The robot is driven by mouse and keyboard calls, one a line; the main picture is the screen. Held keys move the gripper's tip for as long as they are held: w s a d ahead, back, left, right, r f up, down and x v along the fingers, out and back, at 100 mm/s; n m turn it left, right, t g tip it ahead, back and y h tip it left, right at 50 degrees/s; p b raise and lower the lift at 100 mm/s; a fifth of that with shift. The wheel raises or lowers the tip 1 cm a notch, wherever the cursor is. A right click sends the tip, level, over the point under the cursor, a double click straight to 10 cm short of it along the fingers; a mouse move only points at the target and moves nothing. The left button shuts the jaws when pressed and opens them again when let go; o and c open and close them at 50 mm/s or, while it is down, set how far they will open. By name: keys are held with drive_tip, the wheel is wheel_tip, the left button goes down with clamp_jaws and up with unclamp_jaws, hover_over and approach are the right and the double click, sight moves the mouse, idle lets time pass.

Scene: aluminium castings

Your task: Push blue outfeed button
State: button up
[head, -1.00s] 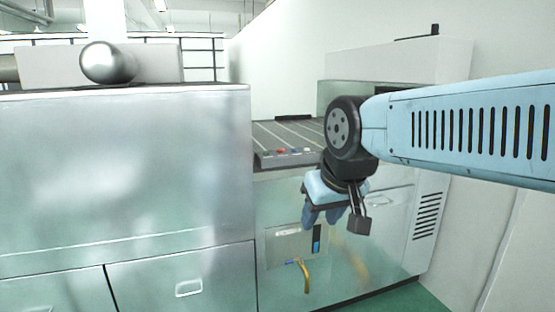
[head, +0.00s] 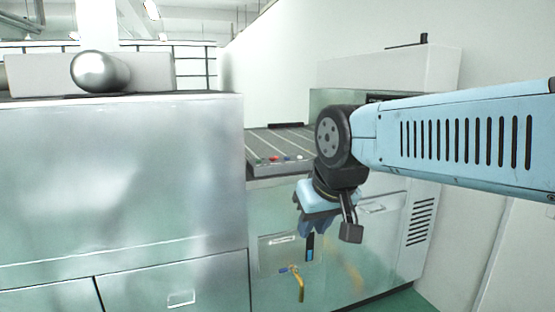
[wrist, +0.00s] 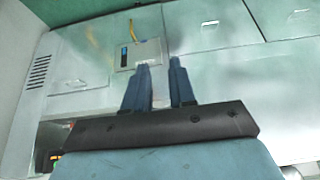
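A row of small coloured buttons sits on the front edge of the ribbed outfeed table (head: 262,143) in the head view. A small blue button (head: 287,157) shows there between a red one (head: 274,158) and a pale one; they are tiny. My gripper (head: 312,232) hangs to the right of and below the buttons, in front of the cabinet, pointing down. It is apart from the buttons. In the wrist view its two blue fingers (wrist: 160,66) stand apart with an empty gap between them. I cannot make out the buttons in the wrist view.
A large metal cabinet (head: 120,190) fills the left. Below the table, a yellow-handled valve (head: 299,284) and a small panel (head: 277,252) are on the cabinet front. A wall stands close on the right. Clear air lies above the outfeed table.

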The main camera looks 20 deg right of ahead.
clamp_jaws()
idle(1.4)
